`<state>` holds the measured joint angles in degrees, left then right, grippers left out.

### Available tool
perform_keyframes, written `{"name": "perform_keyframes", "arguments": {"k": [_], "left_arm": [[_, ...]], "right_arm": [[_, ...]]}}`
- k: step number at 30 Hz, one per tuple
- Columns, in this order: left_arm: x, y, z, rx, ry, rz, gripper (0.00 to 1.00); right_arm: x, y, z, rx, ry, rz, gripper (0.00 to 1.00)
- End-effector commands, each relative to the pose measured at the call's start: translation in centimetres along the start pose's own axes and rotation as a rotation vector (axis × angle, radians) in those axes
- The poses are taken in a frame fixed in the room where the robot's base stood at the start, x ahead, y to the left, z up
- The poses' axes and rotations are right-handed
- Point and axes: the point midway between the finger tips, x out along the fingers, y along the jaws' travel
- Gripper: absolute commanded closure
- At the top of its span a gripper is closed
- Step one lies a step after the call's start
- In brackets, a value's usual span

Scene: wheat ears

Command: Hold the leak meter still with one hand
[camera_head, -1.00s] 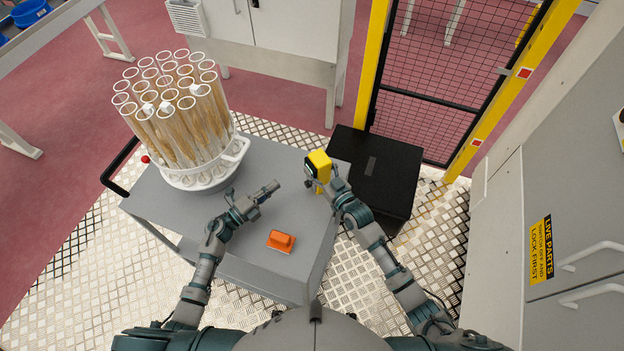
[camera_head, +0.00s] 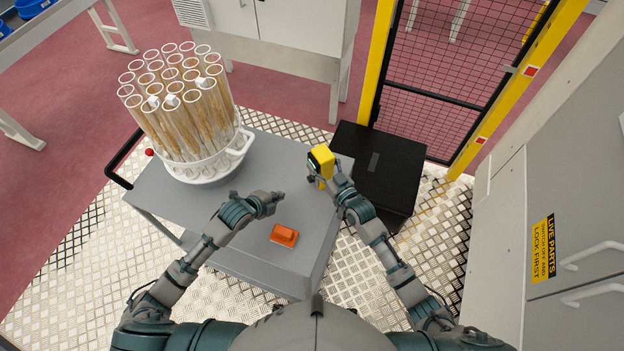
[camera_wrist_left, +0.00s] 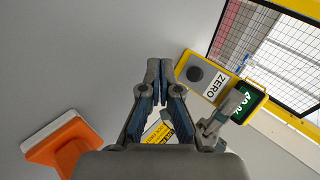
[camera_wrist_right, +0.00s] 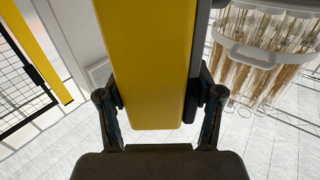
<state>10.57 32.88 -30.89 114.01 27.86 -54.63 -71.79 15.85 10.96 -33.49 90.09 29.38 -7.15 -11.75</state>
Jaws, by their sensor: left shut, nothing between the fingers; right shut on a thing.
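An orange block (camera_head: 284,235) lies on the grey cart (camera_head: 240,262) near its front. A white basket (camera_head: 215,168) of clear tubes with wheat ears (camera_head: 180,120) stands at the cart's left. A black box (camera_head: 378,172) stands right of the cart.

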Motion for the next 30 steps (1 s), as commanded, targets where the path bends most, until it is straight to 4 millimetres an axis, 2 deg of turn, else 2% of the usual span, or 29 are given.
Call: {"name": "perform_keyframes", "arguments": {"k": [13,30], "left_arm": [[0.5,-0.5,-0.4,-0.002,0.0,-0.003,1.0],[5.5,-4.0,-3.9,-0.002,0.0,-0.002,1.0]], "right_arm": [[0.0,0.0,0.1,0.001,-0.003,0.0,0.83],[0.0,0.0,0.1,0.001,-0.003,0.0,0.83]]}}
